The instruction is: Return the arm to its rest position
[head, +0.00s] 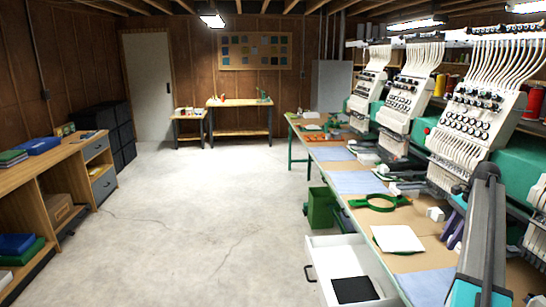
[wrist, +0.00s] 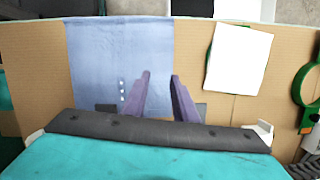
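My arm (head: 488,235) stands at the lower right in the head view, close to the worktable with the embroidery machines. My gripper (wrist: 160,76) shows in the wrist view as two purple fingers with a gap between them. It is open and nothing is seen between the fingers. In that view the fingers overlap a blue cloth (wrist: 95,50) on the brown table surface; how high they are above it is hard to tell. In the head view the purple fingers (head: 454,229) are small and partly hidden beside the machine.
A white sheet (head: 398,239) and a green hoop (head: 380,202) lie on the worktable; the sheet (wrist: 240,58) and green rings (wrist: 303,85) also show in the wrist view. Embroidery machines (head: 478,125) line the right. A drawer (head: 322,255) stands open. The middle floor (head: 210,220) is clear.

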